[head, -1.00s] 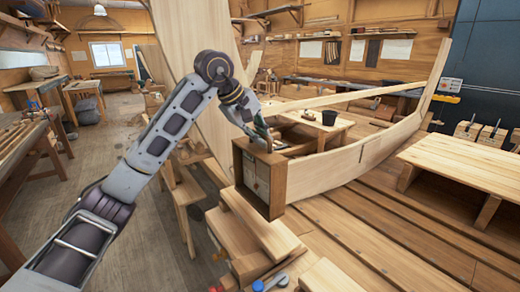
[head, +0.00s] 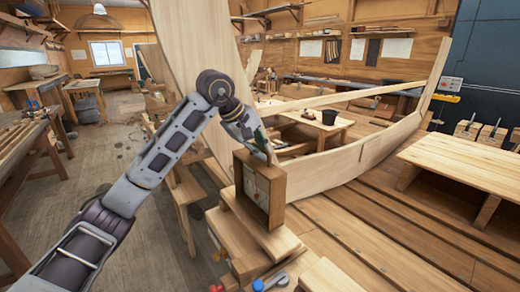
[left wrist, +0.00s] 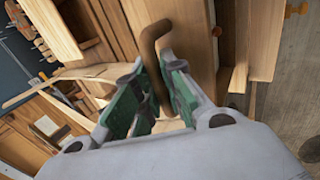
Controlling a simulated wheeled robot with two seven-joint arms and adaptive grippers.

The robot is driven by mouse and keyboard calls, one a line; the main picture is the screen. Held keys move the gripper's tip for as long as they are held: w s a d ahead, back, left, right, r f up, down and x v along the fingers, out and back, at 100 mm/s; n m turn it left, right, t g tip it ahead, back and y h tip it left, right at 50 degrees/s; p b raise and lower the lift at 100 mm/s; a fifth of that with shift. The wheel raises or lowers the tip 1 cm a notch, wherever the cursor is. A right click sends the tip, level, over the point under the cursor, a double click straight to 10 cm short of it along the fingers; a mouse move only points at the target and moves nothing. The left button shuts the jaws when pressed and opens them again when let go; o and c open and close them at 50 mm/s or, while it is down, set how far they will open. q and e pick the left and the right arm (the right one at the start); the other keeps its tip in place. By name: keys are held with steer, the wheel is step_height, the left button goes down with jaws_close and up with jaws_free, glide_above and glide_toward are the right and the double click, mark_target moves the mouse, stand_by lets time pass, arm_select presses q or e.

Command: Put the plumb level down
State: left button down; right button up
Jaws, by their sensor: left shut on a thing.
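The plumb level looks like a box-shaped wooden frame (head: 277,196) with a paler inner face, near the middle of the head view. It hangs upright under my left gripper (head: 268,158). In the left wrist view, my left gripper (left wrist: 150,105) has its green-padded fingers shut around a bent brown handle (left wrist: 152,52). The frame's lower edge is at the top of a pale wooden block (head: 284,242). I cannot tell whether it touches the block or hovers just above. My right gripper is not in view.
A tool with a blue and a red end (head: 270,284) lies close in front of the block. The curved hull plank (head: 350,160) stands behind the frame. A low pale bench (head: 465,165) is at the right. Open floor (head: 145,240) lies to the left.

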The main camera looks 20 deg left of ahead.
arm_select(q)
steer(key=shift+f+b, duration=0.3)
steer(key=shift+f, duration=0.1)
steer(key=c, duration=1.5)
jaws_free()
steer(key=shift+r, duration=0.1)
steer(key=shift+r+p, duration=0.35)
steer(key=shift+s+a+r, duration=0.1)
steer(key=shift+a+r, duration=0.05)
steer(key=shift+r, duration=0.15)
steer(key=b+v, duration=0.1)
steer(key=v, duration=1)
steer(key=shift+s, duration=0.15)
